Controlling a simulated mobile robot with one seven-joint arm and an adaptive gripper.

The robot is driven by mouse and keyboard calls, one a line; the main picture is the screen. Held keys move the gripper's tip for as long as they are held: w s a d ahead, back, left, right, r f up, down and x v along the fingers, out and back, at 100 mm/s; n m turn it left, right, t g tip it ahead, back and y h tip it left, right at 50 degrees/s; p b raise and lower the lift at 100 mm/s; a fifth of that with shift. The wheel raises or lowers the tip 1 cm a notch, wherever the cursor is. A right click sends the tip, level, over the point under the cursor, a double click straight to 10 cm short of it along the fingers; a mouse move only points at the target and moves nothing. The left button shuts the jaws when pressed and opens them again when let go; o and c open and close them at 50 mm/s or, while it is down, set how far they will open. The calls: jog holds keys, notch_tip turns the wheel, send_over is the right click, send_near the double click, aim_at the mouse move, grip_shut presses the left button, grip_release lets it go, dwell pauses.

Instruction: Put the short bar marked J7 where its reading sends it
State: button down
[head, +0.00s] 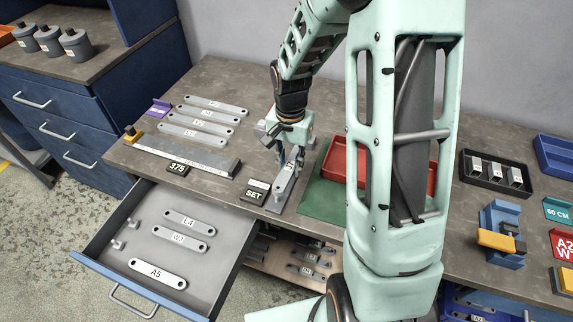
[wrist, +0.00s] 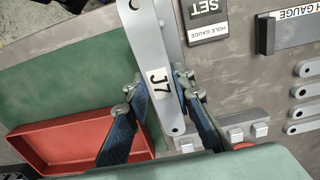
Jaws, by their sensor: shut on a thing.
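The short bar marked J7 (head: 283,184) is grey with a white label and a hole near each end. It also shows in the wrist view (wrist: 148,45), where its label faces the camera. My gripper (head: 291,168) is shut on the bar, with one dark blue finger on each side of it near the label in the wrist view (wrist: 158,84). The bar is over the worktop beside the hole gauge's SET sign (head: 256,193). I cannot tell whether its lower end touches the gauge. Part of the bar is hidden by the fingers.
A red tray (head: 334,158) sits on a green mat (head: 320,195) right of the bar. The length gauge (head: 185,153) with a 375 sign (head: 177,169) and several bars lie left. An open drawer (head: 205,268) holds labelled bars. A black tray (head: 466,183) stands right.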

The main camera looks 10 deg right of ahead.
aim_at(288, 159)
jog(key=w+f, duration=0.2)
jog(key=f, duration=0.1)
jog(key=shift+w+d, duration=0.1)
jog(key=shift+w, duration=0.2)
jog(key=f, duration=0.1)
jog(key=w+f, duration=0.1)
jog(key=f, duration=0.1)
jog(key=shift+p, duration=0.4)
jog(key=shift+f, duration=0.3)
jog(key=shift+f, duration=0.15)
jog(key=shift+f+b, duration=0.15)
jog(key=shift+b, duration=0.15)
jog(key=c, duration=1.7)
grip_release()
jog(key=shift+s, duration=0.1)
jog(key=shift+o, duration=0.2)
jog(key=shift+p, duration=0.3)
